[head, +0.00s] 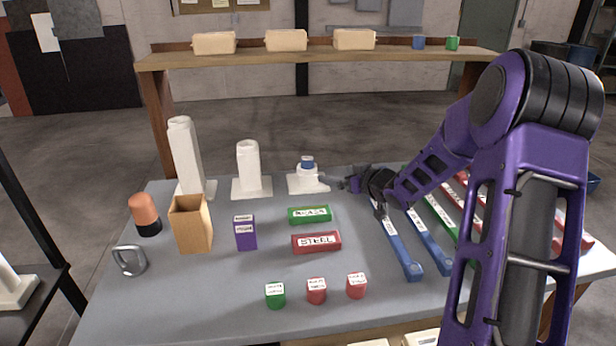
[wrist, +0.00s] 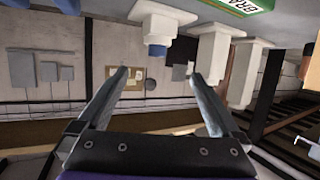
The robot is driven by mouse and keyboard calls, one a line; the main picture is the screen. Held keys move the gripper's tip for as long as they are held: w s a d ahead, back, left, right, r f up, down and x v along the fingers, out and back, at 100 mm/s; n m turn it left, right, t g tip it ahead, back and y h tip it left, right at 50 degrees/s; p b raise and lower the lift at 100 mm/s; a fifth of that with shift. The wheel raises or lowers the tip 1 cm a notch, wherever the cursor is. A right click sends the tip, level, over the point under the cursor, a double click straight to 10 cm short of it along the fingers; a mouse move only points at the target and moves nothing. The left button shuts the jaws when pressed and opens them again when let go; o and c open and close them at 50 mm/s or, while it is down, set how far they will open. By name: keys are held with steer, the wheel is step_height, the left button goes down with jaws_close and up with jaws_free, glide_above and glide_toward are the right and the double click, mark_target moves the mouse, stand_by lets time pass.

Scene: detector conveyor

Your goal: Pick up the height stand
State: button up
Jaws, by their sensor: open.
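Three white stands of different heights stand on the grey table. The tall stand (head: 184,155) is at the left, the medium stand (head: 249,168) is in the middle, and the short stand (head: 308,184) is at the right with a small blue piece (head: 307,162) on top. Which one is the height stand I cannot tell. My gripper (head: 328,181) is just right of the short stand. In the wrist view, which is upside down, my gripper (wrist: 156,72) is open with nothing between its fingers. The short stand (wrist: 160,14) and its blue piece (wrist: 157,51) show ahead of the fingers.
A green block (head: 310,215), a red STEEL block (head: 317,242), a purple box (head: 245,232) and an open tan box (head: 191,225) stand in front. Blue bars (head: 398,245) lie at the right, under my arm. A raised wooden shelf (head: 330,56) spans the back.

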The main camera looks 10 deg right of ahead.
glide_toward(311, 167)
steer(key=x, duration=0.4)
steer(key=shift+a+f+b, duration=0.25)
steer(key=shift+a+b, duration=0.1)
steer(key=shift+b, duration=0.05)
steer(key=shift+d+x, duration=0.15)
steer(key=shift+x, duration=1.4)
steer(key=shift+d+x, duration=0.15)
steer(key=shift+x, duration=1.4)
steer(key=shift+w+r, duration=0.1)
steer(key=shift+w, duration=0.05)
jaws_close()
